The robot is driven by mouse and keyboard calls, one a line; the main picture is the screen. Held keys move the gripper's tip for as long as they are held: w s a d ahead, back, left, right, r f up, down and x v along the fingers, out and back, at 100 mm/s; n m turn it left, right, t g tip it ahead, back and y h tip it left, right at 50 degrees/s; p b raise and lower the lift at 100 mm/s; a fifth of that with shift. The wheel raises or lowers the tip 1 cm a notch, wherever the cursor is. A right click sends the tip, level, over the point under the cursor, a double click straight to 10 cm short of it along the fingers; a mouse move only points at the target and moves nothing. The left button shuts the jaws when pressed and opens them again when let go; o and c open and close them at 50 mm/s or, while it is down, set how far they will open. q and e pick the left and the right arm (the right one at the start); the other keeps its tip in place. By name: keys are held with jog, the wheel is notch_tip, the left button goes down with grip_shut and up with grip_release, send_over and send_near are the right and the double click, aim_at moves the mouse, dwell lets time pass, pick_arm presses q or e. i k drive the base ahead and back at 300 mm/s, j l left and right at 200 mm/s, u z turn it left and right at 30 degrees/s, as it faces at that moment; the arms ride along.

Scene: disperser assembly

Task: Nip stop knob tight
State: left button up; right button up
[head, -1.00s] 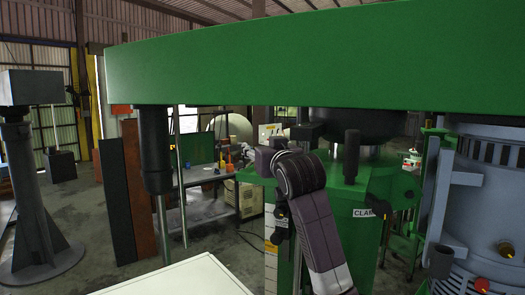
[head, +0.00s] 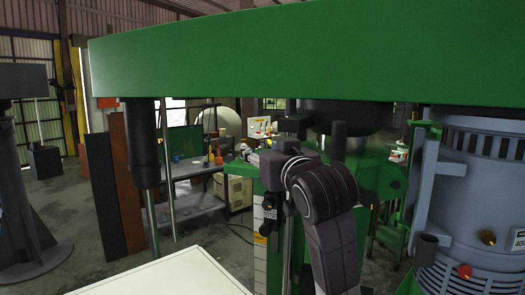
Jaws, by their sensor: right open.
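The stop knob (head: 268,226) is a small dark knob beside a small label on the front of the green machine column, left of my right forearm. Its exact outline is hard to make out. My right gripper (head: 246,153) is open, above and a little left of the knob, apart from it in the picture. The jaws are small and partly hidden by my own wrist. My right arm covers part of the column front. My left gripper is not in view.
A large green beam (head: 290,55) spans the top. A grey motor housing (head: 470,200) stands at right, a dark cylinder with a steel rod (head: 144,150) hangs at left. A pale panel (head: 165,275) lies below. A workbench (head: 190,172) stands behind.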

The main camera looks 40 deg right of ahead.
aim_at(268, 205)
jog(key=k, duration=1)
